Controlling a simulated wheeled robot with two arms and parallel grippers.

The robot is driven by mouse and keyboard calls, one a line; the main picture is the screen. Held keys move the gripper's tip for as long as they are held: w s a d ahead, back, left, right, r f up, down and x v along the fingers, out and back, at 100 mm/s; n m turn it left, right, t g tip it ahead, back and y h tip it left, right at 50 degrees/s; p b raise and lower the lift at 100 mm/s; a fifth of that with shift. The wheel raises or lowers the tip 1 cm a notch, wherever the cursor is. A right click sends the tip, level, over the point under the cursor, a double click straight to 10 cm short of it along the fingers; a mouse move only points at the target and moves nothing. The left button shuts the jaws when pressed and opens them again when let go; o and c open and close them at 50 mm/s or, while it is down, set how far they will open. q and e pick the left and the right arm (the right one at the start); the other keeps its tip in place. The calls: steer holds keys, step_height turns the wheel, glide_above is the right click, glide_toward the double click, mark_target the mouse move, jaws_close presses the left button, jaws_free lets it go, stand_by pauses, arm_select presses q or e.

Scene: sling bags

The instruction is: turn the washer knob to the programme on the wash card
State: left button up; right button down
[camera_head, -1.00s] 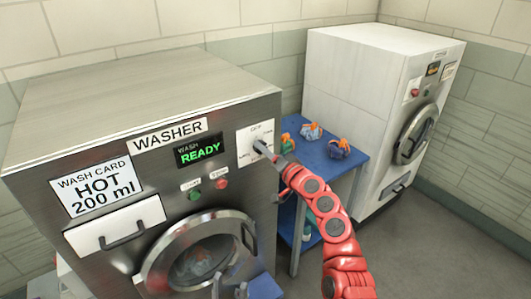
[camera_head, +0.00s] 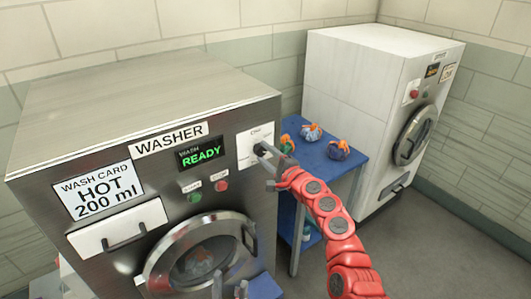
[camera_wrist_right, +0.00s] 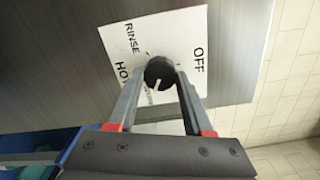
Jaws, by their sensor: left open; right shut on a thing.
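The wash card (camera_head: 100,190) on the washer front reads HOT, 200 ml. The black washer knob (camera_wrist_right: 159,72) sits on a white dial plate (camera_wrist_right: 186,32), which also shows in the head view (camera_head: 250,138). In the wrist view RINSE, HOT and OFF are legible around the knob; another label is partly hidden. The knob's white mark points down and slightly left in that view, near the partly hidden label. My right gripper (camera_wrist_right: 160,80) is shut on the knob, one finger on each side. My left gripper (camera_head: 230,288) is open at the bottom edge, before the washer door.
The washer display (camera_head: 200,153) reads WASH READY. A green button (camera_head: 195,197) and red button (camera_head: 221,186) sit below it. A drawer (camera_head: 118,228) and round door (camera_head: 200,260) are lower. A blue table (camera_head: 330,172) with small bags and a white machine (camera_head: 345,100) stand right.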

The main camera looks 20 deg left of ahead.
steer(key=m+p, duration=0.1)
steer(key=m, duration=0.2)
steer(key=shift+m, duration=0.4)
steer(key=m, duration=0.2)
steer(key=shift+m+p, duration=0.3)
steer(key=shift+p, duration=0.05)
steer(key=m+p, duration=0.1)
steer(key=m, duration=0.4)
steer(key=shift+f, duration=0.1)
steer(key=shift+c, duration=1.5)
jaws_free()
